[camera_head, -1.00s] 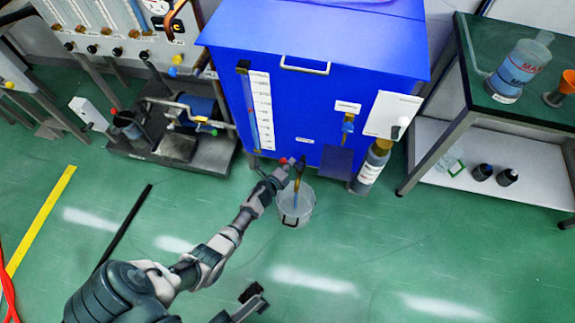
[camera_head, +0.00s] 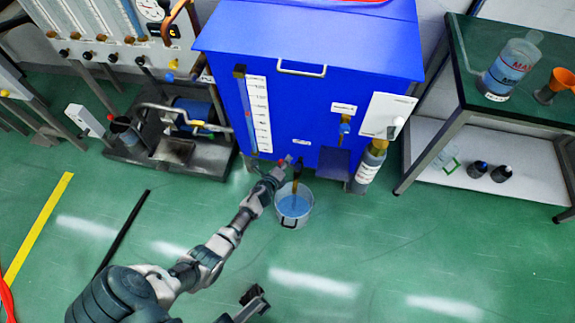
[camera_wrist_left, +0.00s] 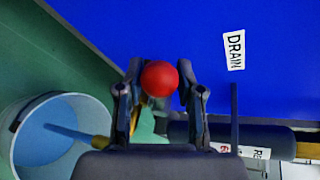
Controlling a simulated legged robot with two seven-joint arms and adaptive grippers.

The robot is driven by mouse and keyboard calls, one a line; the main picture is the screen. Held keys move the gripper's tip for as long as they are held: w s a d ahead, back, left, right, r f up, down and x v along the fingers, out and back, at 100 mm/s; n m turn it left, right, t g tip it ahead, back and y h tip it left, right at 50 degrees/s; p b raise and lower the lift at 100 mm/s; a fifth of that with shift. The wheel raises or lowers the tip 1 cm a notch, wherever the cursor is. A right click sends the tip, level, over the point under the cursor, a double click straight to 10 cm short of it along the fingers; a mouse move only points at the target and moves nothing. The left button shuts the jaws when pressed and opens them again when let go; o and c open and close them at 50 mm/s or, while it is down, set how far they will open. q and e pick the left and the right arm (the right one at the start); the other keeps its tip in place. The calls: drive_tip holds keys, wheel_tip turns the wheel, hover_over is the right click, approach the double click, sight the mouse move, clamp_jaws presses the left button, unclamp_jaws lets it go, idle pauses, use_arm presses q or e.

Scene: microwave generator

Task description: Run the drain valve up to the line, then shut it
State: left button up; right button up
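A red ball knob (camera_wrist_left: 160,78) is between the fingers of my left gripper (camera_wrist_left: 160,86), which close against its sides; the gripper also shows at the tank's foot in the head view (camera_head: 280,170). A DRAIN label (camera_wrist_left: 234,50) is on the blue tank (camera_head: 315,95). Beside the gripper, a brown-yellow spout (camera_head: 297,178) points into a clear bucket (camera_head: 294,223). A blue stream (camera_wrist_left: 66,131) runs from the spout, and blue liquid (camera_head: 294,204) stands in the bucket. No fill line on the bucket is distinguishable. My right gripper (camera_head: 255,299), partly seen at the bottom, has unclear fingers.
A sight tube with a white scale (camera_head: 260,113) is on the tank front. A pump unit (camera_head: 180,130) is at left and a shelf table (camera_head: 460,120) at right.

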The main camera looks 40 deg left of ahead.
use_arm(q)
drive_tip(key=shift+d+f, duration=0.1)
drive_tip(key=shift+d, duration=0.05)
drive_tip(key=shift+s, duration=0.1)
drive_tip(key=v, duration=1.1)
drive_tip(key=shift+s, duration=0.3)
drive_tip(key=shift+d, duration=0.1)
